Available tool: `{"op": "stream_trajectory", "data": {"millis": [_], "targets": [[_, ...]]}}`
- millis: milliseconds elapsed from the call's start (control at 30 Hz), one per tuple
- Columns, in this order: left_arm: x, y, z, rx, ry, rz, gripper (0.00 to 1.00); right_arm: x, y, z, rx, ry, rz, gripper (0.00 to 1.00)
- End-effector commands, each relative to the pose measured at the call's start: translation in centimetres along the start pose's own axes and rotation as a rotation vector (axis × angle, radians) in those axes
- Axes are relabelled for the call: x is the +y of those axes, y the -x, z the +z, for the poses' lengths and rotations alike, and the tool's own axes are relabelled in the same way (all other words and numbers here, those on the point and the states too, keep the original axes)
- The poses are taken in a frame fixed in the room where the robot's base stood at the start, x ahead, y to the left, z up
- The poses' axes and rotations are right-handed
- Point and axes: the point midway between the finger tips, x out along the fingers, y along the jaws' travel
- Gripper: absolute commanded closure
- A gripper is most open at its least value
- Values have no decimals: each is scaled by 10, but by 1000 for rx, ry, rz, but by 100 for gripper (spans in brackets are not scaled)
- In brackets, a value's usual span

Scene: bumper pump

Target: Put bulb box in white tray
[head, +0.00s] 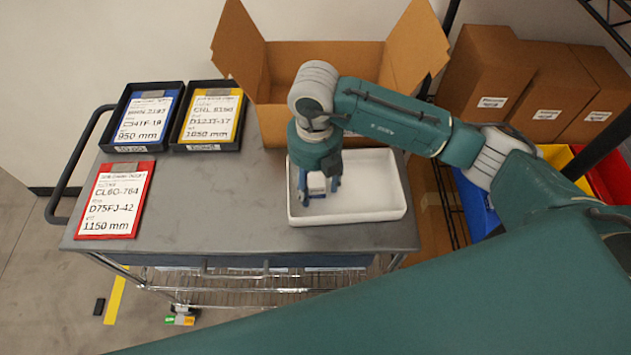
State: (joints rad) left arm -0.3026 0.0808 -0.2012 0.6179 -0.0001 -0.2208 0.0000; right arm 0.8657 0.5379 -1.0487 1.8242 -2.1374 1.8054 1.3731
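The white tray (375,213) sits at the right end of the grey cart top. My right gripper (318,188) points down over the left part of the tray, with its blue fingers on either side of a small white and purple box, the bulb box (316,183). The fingers appear shut on it. The box is low in the tray's area; whether it touches the tray floor is hard to tell. The gripper body hides the box's upper part. My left gripper is not in view.
An open cardboard box (285,60) stands behind the tray. Black trays with a blue card (148,115) and a yellow card (210,117) sit at back left, a red card (115,200) in front. The cart top's middle (225,200) is clear. Brown boxes (485,75) stand at right.

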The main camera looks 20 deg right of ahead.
Motion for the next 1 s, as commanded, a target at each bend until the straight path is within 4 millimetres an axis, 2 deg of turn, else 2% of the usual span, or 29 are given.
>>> {"op": "stream_trajectory", "data": {"millis": [267,367,700,833,1000], "targets": [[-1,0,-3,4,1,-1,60,1,7,1,-2,0,2,48],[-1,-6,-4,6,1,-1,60,1,21,1,-5,1,4,48],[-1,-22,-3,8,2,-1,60,1,94,2,-6,0,3,48],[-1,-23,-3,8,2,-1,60,0,113,2,-5,0,1,48],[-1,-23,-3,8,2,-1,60,0,122,0,0,-1,0,48]]}}
